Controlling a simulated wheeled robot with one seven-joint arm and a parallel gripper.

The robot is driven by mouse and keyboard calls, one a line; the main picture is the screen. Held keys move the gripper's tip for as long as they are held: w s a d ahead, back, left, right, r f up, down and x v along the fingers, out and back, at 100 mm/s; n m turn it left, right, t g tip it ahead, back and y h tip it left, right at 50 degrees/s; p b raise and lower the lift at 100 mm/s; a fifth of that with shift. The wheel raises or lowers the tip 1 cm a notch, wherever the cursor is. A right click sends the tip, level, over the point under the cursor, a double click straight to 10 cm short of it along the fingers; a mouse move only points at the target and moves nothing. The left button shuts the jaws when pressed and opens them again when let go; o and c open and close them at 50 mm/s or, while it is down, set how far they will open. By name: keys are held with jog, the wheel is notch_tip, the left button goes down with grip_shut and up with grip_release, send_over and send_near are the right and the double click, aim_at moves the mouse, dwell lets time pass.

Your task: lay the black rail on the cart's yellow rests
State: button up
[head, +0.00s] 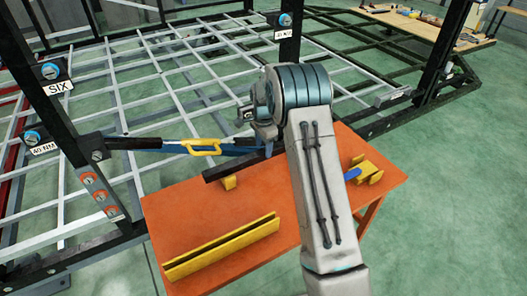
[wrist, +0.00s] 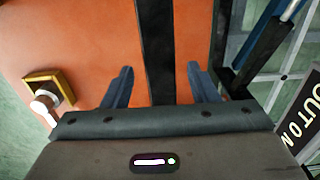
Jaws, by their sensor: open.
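The black rail (head: 235,164) lies along the far edge of the orange cart top (head: 180,212) in the head view. The rail's right part is hidden behind my arm. In the wrist view my gripper (wrist: 159,68) is open. Its two blue-grey fingers are on either side of a black bar, seemingly the rail (wrist: 160,40), with gaps. A yellow bracket (wrist: 42,90) shows at the left.
A long yellow channel (head: 222,249) lies on the cart's near side. The chassis frame (head: 180,90) stands close behind the cart. Green floor is free at the right.

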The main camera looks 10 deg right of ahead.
aim_at(264, 151)
jog(key=s+r+n, duration=0.2)
jog(key=s+r, duration=0.2)
jog(key=r, duration=0.4)
jog(key=s+r+n, duration=0.1)
jog(key=s+r, duration=0.3)
jog(key=r, duration=0.5)
jog(key=s+n+t, duration=0.1)
jog(key=s+n, duration=0.4)
jog(key=s, duration=0.9)
jog(key=s+r+n+t, duration=0.1)
jog(key=s+n, duration=0.5)
jog(key=s, duration=0.9)
jog(key=shift+s+r+n+t+b, duration=0.2)
jog(key=shift+n+t+b, duration=0.1)
jog(key=shift+t+b, duration=0.25)
